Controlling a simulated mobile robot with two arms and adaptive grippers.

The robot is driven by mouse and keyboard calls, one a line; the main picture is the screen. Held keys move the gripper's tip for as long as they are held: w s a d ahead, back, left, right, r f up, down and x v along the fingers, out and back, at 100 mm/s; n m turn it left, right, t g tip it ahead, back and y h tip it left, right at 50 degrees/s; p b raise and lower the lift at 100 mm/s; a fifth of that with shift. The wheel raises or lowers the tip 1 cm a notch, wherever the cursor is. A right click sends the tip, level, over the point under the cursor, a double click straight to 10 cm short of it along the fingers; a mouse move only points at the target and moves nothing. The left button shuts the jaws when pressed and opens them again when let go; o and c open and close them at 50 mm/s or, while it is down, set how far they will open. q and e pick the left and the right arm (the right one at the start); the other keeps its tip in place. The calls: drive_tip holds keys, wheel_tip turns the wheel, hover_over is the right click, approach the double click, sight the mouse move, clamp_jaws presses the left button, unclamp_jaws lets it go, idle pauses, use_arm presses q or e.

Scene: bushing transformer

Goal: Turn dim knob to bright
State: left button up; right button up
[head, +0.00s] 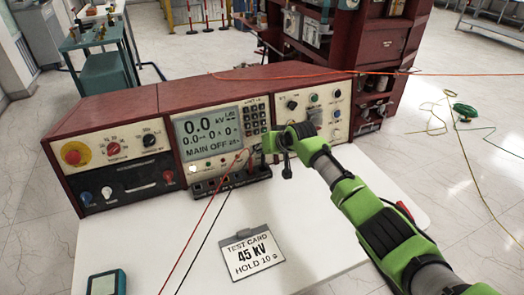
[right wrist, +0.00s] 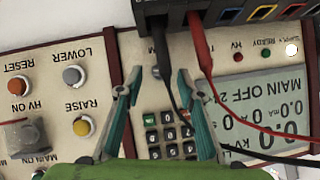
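My right gripper (head: 278,141) reaches in from the right in the head view, close in front of the red console's middle panel, at the keypad. In the right wrist view, which sees the panel upside down, its two teal fingers (right wrist: 158,78) are spread apart with nothing held. The display (head: 209,132) is lit and reads 0.0 kV and MAIN OFF. My left gripper is not in view.
A black terminal block (head: 232,179) with red and black leads sits below the display, very near the fingers. A test card (head: 252,253) reading 45 kV lies on the white table (head: 340,228). Red emergency stop (head: 75,154) and other knobs are at the left. Orange cable crosses behind.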

drive_tip(key=shift+w+a+f, duration=0.1)
drive_tip(key=shift+w+f, duration=0.1)
drive_tip(key=shift+f, duration=0.1)
clamp_jaws()
drive_tip(key=shift+w+d+f+m+y+b, duration=0.1)
drive_tip(key=shift+d+f+m+y+b, duration=0.1)
drive_tip(key=shift+m+y+b, duration=0.65)
drive_tip(key=shift+r+m, duration=0.15)
drive_tip(key=shift+m, duration=0.2)
unclamp_jaws()
drive_tip(key=shift+d+r, duration=0.1)
drive_tip(key=shift+d, duration=0.05)
